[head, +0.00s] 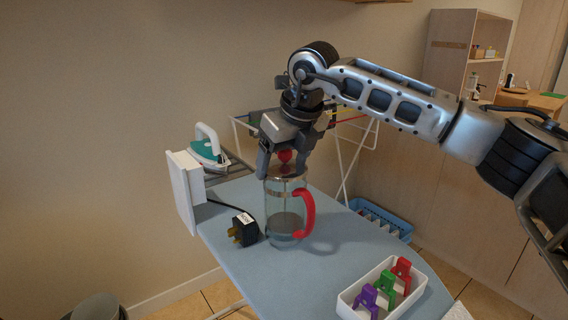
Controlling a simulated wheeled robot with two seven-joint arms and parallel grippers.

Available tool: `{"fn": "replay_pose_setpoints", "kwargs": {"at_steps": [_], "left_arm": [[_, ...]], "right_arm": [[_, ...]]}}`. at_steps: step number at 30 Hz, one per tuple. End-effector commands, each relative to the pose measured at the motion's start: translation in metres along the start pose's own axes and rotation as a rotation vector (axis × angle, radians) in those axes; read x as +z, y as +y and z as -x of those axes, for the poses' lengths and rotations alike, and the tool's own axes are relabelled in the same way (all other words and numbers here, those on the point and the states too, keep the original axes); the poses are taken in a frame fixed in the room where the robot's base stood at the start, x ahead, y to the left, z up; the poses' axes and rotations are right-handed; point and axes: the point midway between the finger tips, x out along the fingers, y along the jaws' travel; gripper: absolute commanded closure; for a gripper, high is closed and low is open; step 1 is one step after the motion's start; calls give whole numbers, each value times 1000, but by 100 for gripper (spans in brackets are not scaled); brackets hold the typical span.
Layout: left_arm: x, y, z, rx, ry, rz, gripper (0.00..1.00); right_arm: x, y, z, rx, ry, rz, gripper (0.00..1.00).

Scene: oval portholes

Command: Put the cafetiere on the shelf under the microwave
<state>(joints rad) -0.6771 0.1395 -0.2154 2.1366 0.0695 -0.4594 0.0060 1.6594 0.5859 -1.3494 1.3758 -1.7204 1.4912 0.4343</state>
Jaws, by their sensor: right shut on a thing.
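The cafetiere (284,212) is a clear glass jug with a metal lid, a red knob and a red handle on its right side. It is upright over the blue ironing board (262,278); I cannot tell whether its base touches the board. My right gripper (284,164) points down from above, with its fingers on either side of the knob and lid, shut on the cafetiere. My left gripper is not in view. No microwave and no shelf under one can be made out in this view.
A black plug (242,229) with a cord lies just left of the cafetiere. A teal and white iron (209,150) stands at the board's far end. A white tray (352,298) of coloured pegs is at the front right. A drying rack (356,150) and blue basket (384,217) are behind.

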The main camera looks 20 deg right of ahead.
Motion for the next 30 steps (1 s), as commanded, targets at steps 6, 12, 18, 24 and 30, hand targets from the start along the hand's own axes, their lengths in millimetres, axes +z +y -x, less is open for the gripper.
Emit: {"fn": "replay_pose_setpoints", "kwargs": {"at_steps": [6,12,18,24,30], "left_arm": [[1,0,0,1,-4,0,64],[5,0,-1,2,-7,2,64],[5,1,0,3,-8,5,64],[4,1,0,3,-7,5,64],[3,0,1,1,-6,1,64]], "right_arm": [[-3,0,-8,0,-6,-2,81],[-5,0,-11,0,-5,-2,81],[-6,0,-12,0,-1,-2,3],[-6,0,-12,0,-1,-2,3],[-4,0,5,0,-4,-1,3]]}}
